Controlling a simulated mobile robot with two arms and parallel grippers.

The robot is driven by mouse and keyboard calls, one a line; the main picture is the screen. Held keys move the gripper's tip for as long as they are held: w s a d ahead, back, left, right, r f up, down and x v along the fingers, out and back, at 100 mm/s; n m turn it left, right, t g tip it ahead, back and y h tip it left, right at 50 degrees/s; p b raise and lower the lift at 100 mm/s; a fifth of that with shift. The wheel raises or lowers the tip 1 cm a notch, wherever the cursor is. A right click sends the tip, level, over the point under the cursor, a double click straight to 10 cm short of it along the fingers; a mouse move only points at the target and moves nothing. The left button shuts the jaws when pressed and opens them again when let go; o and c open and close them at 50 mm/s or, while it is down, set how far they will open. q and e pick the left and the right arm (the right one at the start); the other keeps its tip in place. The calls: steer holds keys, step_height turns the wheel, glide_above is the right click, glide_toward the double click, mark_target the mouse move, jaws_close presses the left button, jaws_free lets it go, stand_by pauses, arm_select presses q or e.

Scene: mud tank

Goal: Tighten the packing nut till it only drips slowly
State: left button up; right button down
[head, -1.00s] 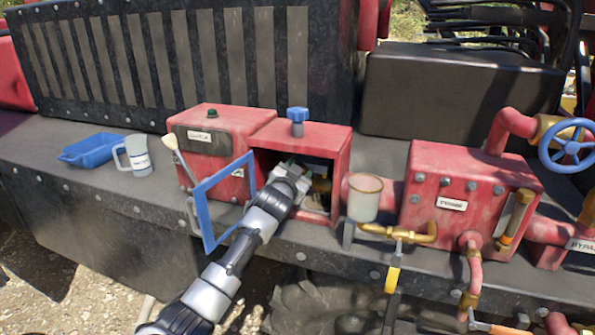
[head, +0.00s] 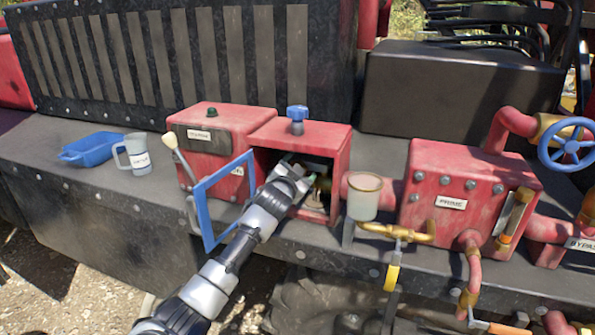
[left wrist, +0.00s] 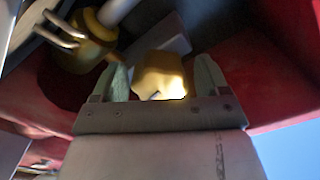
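The brass packing nut (left wrist: 160,75) sits inside the open-fronted red box (head: 342,165). My left gripper (left wrist: 163,80) reaches into that box with its two greenish fingers open, one on each side of the nut. A small gap seems to show on both sides of it. In the head view the left gripper (head: 290,178) is at the box opening and hides most of the nut. A brass fitting with a pale stem (left wrist: 88,45) is at upper left in the wrist view. I cannot make out any drip. My right gripper is in neither view.
A blue-framed door (head: 207,225) stands open left of the box. A blue knob (head: 297,114) is on its top. A cup (head: 365,198) and brass pipe (head: 400,233) sit close to the right. A blue tray (head: 92,150) and grey mug (head: 138,155) stand at left.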

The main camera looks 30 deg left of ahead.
arm_select(q)
steer(key=shift+s+d+f, duration=0.1)
steer(key=shift+s+d, duration=0.05)
steer(key=shift+s, duration=0.4)
steer(key=b+v, duration=0.3)
steer(key=v, duration=0.6)
steer(key=shift+s, duration=0.35)
